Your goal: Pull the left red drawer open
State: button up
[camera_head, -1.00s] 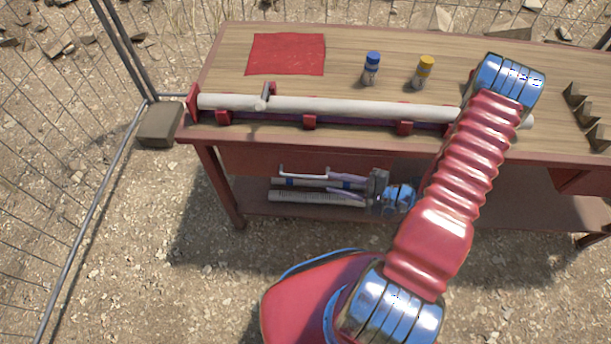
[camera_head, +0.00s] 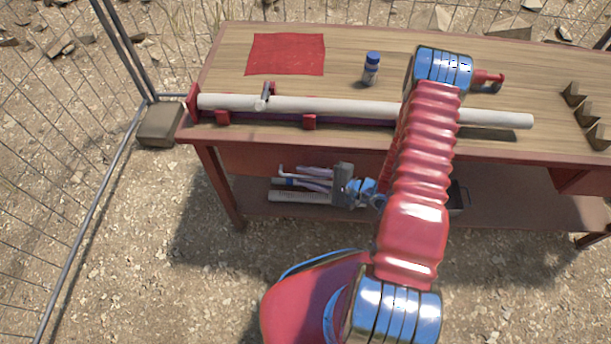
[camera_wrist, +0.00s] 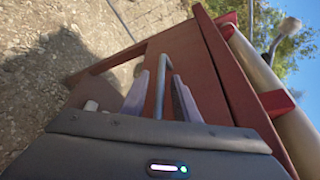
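The left red drawer (camera_head: 245,162) is under the left part of the workbench top, and its front looks flush with the bench. It also shows in the wrist view as a red panel (camera_wrist: 200,62). Its silver bar handle (camera_head: 281,171) is partly hidden by my gripper. In the wrist view the handle (camera_wrist: 160,88) runs between my two fingers. My gripper (camera_head: 300,175) is open, with one finger on each side of the handle (camera_wrist: 160,77). Gaps show between handle and fingers, so I see no grip on it.
A long pale pipe (camera_head: 330,107) lies in red brackets along the bench top. A blue-capped bottle (camera_head: 371,69) and a red cloth (camera_head: 285,54) are behind it. A pale roll (camera_head: 297,197) lies on the lower shelf. A wire fence (camera_head: 50,150) stands at left; gravel in front is open.

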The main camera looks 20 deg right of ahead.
jog(key=shift+w+a, duration=0.1)
jog(key=shift+a, duration=0.05)
grip_shut()
jog(key=shift+f, duration=0.1)
dwell(0.6)
